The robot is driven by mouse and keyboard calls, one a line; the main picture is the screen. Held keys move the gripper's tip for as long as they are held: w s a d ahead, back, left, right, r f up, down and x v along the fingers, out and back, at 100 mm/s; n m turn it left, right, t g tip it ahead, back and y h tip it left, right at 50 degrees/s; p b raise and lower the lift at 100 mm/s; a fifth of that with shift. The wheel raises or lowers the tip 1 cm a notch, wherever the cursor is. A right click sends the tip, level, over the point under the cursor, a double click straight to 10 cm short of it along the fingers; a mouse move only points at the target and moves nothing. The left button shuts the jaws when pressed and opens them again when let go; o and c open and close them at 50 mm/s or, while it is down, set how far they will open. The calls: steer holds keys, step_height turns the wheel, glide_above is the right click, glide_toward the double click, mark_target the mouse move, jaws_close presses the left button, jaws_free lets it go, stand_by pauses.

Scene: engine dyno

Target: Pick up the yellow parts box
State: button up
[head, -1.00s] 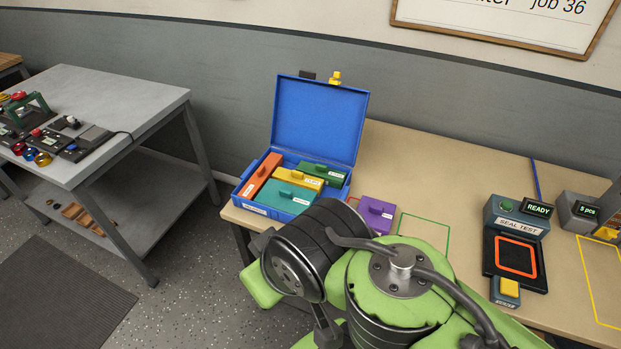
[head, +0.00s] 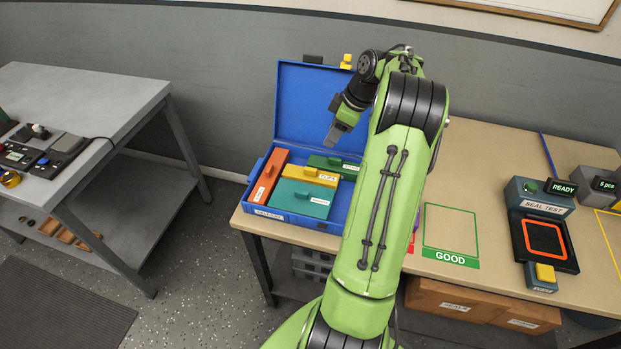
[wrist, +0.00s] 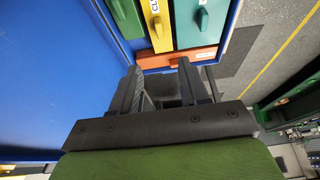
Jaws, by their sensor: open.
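The yellow parts box (head: 311,176) lies in the open blue case (head: 316,226), between the orange, green and teal boxes. It has a raised grip and a white label on top. In the wrist view the yellow box (wrist: 158,30) shows beyond the fingers, toward the top edge. My gripper (head: 334,137) is above the back right part of the case, near the raised lid, above and to the right of the yellow box. In the wrist view its fingers (wrist: 163,88) are apart with nothing between them.
The orange box (head: 268,176), green box (head: 337,166) and teal box (head: 301,198) sit close around it. The case's lid (head: 303,100) stands upright behind. A green GOOD outline (head: 451,230) and a seal tester (head: 540,235) are on the bench to the right.

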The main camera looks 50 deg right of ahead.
steer(key=b, duration=0.3)
glide_above(311, 169)
steer(key=s, duration=0.2)
steer(key=f, duration=0.6)
steer(key=d+f, duration=0.1)
steer(key=f, duration=0.3)
steer(key=shift+w+f, duration=0.1)
steer(key=x, duration=0.5)
steer(key=shift+d+b, duration=0.1)
steer(key=shift+b, duration=0.2)
steer(key=shift+c, duration=0.3)
jaws_close()
